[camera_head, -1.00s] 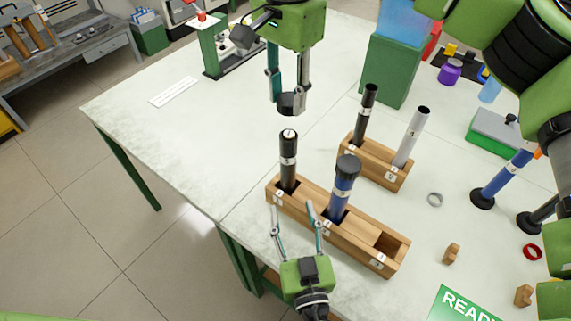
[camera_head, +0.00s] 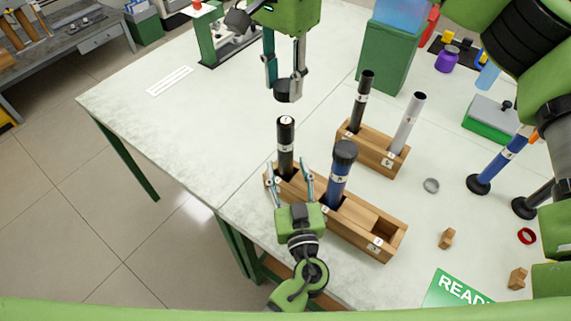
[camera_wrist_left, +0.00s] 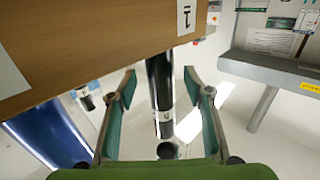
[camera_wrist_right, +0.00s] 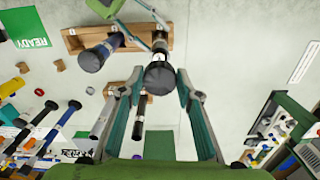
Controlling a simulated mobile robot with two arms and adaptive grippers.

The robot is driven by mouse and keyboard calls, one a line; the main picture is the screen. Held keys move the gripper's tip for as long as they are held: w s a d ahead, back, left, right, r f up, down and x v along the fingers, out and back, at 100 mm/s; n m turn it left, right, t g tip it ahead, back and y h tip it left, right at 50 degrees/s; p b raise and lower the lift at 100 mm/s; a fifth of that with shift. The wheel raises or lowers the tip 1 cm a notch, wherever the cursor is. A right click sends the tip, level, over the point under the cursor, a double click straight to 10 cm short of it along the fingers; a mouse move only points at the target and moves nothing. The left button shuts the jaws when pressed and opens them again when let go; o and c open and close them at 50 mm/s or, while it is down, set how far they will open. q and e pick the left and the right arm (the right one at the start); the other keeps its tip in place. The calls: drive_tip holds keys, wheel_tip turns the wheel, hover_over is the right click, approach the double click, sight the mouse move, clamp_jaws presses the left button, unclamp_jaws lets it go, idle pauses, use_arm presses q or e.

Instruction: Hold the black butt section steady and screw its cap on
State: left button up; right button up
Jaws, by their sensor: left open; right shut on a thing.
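The black butt section (camera_head: 285,149) with a white label stands upright in the left slot of the front wooden block (camera_head: 368,245). It also shows between my left fingers in the left wrist view (camera_wrist_left: 160,85). My left gripper (camera_head: 291,183) is open, its fingers on either side of the section's lower part near the block, not closed on it. My right gripper (camera_head: 286,80) is shut on a black cap (camera_head: 285,92) and holds it in the air above the section. In the right wrist view the cap (camera_wrist_right: 160,77) hides part of what lies below.
A blue section with a dark cap (camera_head: 339,174) stands in the same block. A second wooden block (camera_head: 377,155) behind holds a black and a grey tube. A grey ring (camera_head: 431,186), a red ring (camera_head: 527,236) and small wooden pieces lie to the right.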

use_arm(q)
drive_tip(key=shift+w+a, duration=0.15)
drive_tip(key=shift+w, duration=0.7)
drive_tip(key=shift+w+a, duration=0.15)
drive_tip(key=shift+w, duration=0.65)
clamp_jaws()
use_arm(e)
hover_over(284, 121)
drive_tip(key=shift+f, duration=2.45)
drive_tip(key=shift+f, duration=0.1)
drive_tip(key=shift+f, duration=0.8)
drive_tip(key=shift+f, duration=0.55)
